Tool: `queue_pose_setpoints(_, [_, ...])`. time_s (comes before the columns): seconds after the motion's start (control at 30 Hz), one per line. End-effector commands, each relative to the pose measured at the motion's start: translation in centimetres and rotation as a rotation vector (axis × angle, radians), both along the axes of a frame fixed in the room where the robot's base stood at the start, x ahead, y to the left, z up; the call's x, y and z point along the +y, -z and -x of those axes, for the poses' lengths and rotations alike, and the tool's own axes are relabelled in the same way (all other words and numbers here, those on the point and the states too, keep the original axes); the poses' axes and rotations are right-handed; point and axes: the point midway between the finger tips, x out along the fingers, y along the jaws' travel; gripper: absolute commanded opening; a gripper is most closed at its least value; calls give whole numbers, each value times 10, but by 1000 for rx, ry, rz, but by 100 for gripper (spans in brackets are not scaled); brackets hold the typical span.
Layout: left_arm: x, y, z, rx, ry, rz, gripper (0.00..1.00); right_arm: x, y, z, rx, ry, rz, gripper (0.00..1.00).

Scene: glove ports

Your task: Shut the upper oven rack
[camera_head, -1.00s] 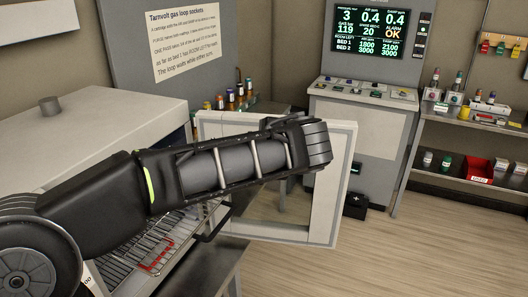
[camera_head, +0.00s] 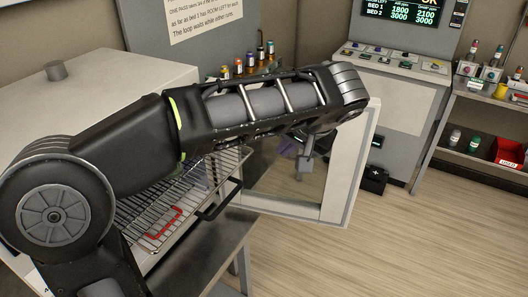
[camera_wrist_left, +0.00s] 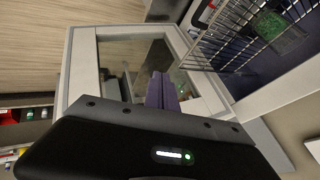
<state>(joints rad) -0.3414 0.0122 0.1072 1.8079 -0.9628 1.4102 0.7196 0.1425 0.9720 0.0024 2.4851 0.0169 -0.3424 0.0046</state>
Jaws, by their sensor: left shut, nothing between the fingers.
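The white oven (camera_head: 120,95) stands at the left with its windowed door (camera_head: 335,185) swung open. A wire rack (camera_head: 135,205) sticks out of the oven's front, with a red piece on its wires. More wires (camera_head: 232,165) show higher up beside my arm, but the arm hides where they join. In the left wrist view a wire rack (camera_wrist_left: 225,40) shows at the upper right, with a green item on or behind it. My left gripper (camera_head: 305,163) is shut and empty, pointing down in front of the open door; its fingers (camera_wrist_left: 162,88) also show in the wrist view. My right gripper is out of view.
A black bar handle (camera_head: 220,200) stands out near the rack. Small bottles (camera_head: 250,62) line a ledge behind the oven. A grey control console (camera_head: 395,100) and a shelf (camera_head: 480,150) stand at the back right. The wooden floor (camera_head: 430,240) at the right is clear.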

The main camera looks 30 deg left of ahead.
Motion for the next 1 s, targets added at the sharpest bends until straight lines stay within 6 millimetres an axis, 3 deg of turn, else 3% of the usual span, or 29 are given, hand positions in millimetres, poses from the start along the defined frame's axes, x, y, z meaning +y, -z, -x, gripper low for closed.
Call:
queue_pose_setpoints(0.27, [8,19,-6,0,-1,-1,0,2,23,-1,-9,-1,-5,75])
queue_pose_setpoints(0.67, [36,70,-27,0,-2,0,0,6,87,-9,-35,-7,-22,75])
queue_pose_setpoints(0.8, [49,86,-37,4,-1,-2,0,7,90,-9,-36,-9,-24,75])
queue_pose_setpoints(0.87, [61,76,-36,0,-3,-1,0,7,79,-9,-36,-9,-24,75])
queue_pose_setpoints(1.0, [78,77,-36,1,-1,-1,0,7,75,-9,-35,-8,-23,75])
